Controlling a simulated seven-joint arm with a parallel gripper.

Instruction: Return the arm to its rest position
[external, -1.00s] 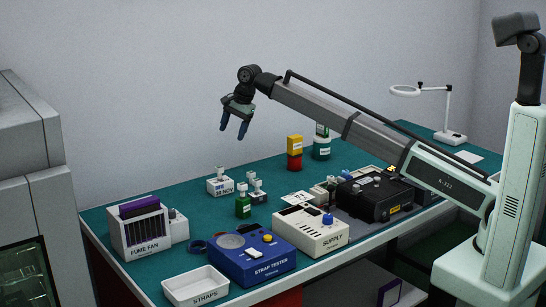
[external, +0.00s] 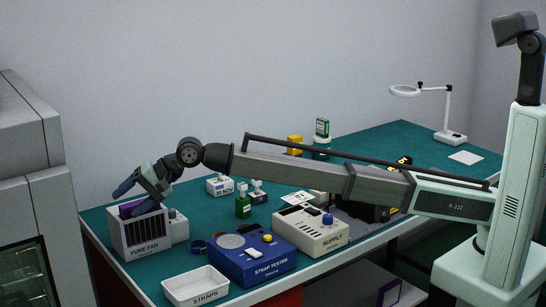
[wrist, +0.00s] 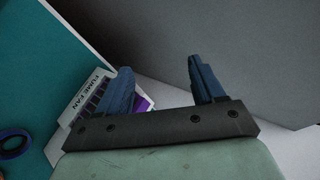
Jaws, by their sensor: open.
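My gripper (external: 136,197) is at the left end of the bench in the external view, over or in front of the top of the white fume fan (external: 140,235). Its two blue fingers are spread apart with nothing between them. In the wrist view my gripper (wrist: 160,78) also shows open, with the fume fan (wrist: 90,97) partly hidden behind the left finger. I cannot tell whether a finger touches the fan. My arm stretches low across the bench from its base at the right.
A grey cabinet (external: 30,150) stands left. Open air lies above the bench.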

